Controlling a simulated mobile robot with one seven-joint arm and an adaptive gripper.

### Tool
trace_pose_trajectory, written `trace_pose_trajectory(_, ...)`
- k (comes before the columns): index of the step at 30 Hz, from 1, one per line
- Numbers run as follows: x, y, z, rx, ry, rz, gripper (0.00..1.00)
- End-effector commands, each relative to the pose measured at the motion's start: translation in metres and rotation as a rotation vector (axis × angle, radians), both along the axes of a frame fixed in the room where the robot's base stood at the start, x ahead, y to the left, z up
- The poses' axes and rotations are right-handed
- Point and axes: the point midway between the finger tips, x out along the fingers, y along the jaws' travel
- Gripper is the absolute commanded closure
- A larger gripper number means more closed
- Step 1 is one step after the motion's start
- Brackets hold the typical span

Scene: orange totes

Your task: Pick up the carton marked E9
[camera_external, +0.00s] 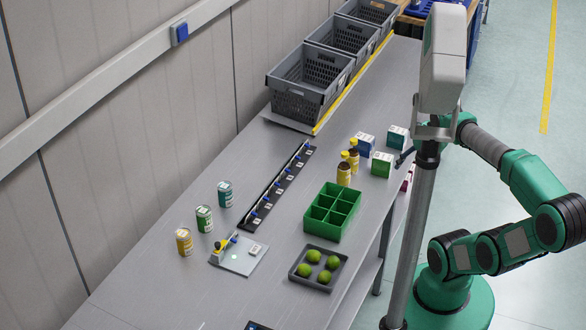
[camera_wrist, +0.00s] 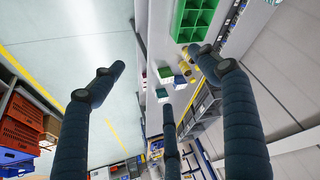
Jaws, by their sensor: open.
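Several small cartons stand at the right edge of the grey bench: a blue one (camera_external: 364,144), a teal one (camera_external: 396,138) and a green one (camera_external: 382,165). A magenta one (camera_external: 408,181) is partly hidden by the post. The marks are too small to read, so I cannot tell which is E9. In the wrist view a green carton (camera_wrist: 166,74), a blue one (camera_wrist: 180,82) and a teal one (camera_wrist: 163,94) show beyond my gripper (camera_wrist: 160,76). Its dark fingers are spread and empty, apart from the cartons. The post hides most of it in the external view.
Two yellow-capped bottles (camera_external: 344,172) stand close to the cartons. A green divided box (camera_external: 331,213) and a dark tray (camera_external: 318,268) of green balls lie nearer. Grey crates (camera_external: 308,88) line the back. A grey post (camera_external: 415,220) rises beside the bench's right edge.

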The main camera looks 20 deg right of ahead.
Motion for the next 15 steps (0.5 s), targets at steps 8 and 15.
trace_pose_trajectory(8,0.0,0.0,0.0,0.0,0.0,0.0,0.12)
trace_pose_trajectory(15,0.007,-0.0017,0.0034,0.001,0.002,-0.01,0.12)
